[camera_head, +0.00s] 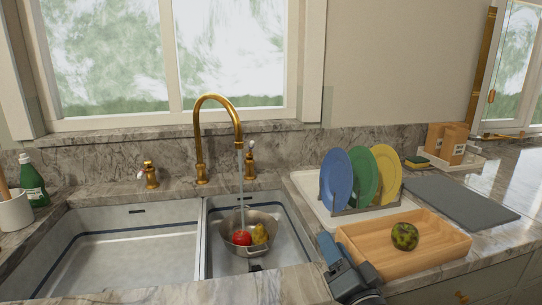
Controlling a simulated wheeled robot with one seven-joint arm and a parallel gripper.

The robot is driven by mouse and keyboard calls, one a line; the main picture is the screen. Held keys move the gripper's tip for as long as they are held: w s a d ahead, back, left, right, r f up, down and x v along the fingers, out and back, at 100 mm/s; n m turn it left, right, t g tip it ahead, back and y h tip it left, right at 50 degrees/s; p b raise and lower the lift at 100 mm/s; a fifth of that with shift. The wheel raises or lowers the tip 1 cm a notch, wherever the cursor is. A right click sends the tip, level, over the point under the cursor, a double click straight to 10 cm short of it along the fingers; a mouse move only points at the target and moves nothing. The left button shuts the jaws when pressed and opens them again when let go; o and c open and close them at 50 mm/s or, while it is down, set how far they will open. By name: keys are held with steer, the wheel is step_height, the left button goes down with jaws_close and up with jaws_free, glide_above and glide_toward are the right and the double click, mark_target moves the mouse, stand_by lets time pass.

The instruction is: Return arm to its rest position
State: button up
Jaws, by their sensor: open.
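My gripper (333,256), blue and dark grey, shows at the bottom of the head view, right of the sink. It is over the counter's front part, beside the left end of a wooden tray (365,246). It is open, and I see nothing held in it; part of it is cut off by the lower edge of the picture. A mottled green fruit (404,236) lies in the tray, apart from the gripper. A metal colander (265,216) stands in the right sink basin with a red fruit (242,238) and a yellow fruit (260,233) inside.
A brass faucet (198,150) runs water into the colander. A rack holds blue (336,178), green (364,176) and yellow (387,172) plates behind the tray. A grey mat (460,198) lies right. A green bottle (33,180) stands far left. The left basin (120,255) is empty.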

steer(key=s+d+f+n+g+h, duration=0.1)
steer(key=s+d+f, duration=0.25)
steer(key=s, duration=0.45)
steer(key=s+d+f+n+h, duration=0.15)
steer(key=s+f, duration=0.25)
steer(key=s, duration=0.5)
steer(key=s+d+f+n+g, duration=0.1)
steer(key=s+d+f, duration=0.2)
steer(key=s, duration=0.5)
steer(key=s+r+n+g, duration=0.1)
steer(key=s+r+n, duration=0.1)
steer(key=s, duration=0.9)
steer(key=s+d+r+n+g+h, duration=0.1)
steer(key=s+r, duration=0.2)
steer(key=s, duration=0.7)
steer(key=shift+s+r+n, duration=0.35)
